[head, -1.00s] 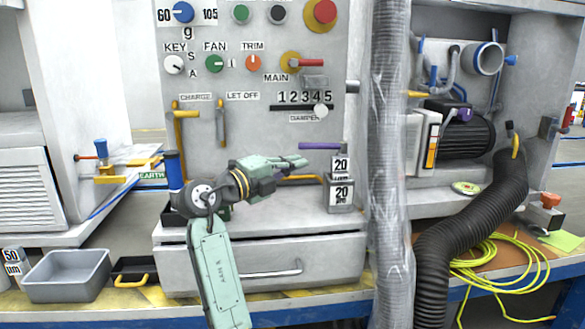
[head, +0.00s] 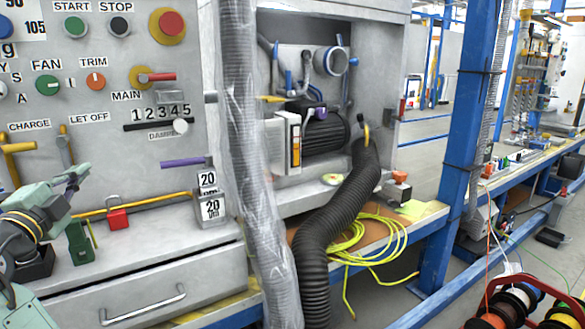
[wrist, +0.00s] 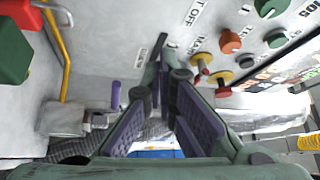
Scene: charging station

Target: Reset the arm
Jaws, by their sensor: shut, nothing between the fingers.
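My gripper (head: 76,180) is at the left side of the head view, in front of the grey control panel (head: 110,180) and above its ledge. The arm behind it is cut off by the left edge. In the wrist view, the gripper's two purple-padded fingers (wrist: 163,68) meet at their tips with nothing between them. They point at the panel, near its lettering and knobs.
A red padlock-like block (head: 117,218) and a green block (head: 80,242) stand on the ledge below my gripper. A wrapped vertical hose (head: 245,130) and a black corrugated hose (head: 325,225) stand to the right. A blue post (head: 465,130) is farther right.

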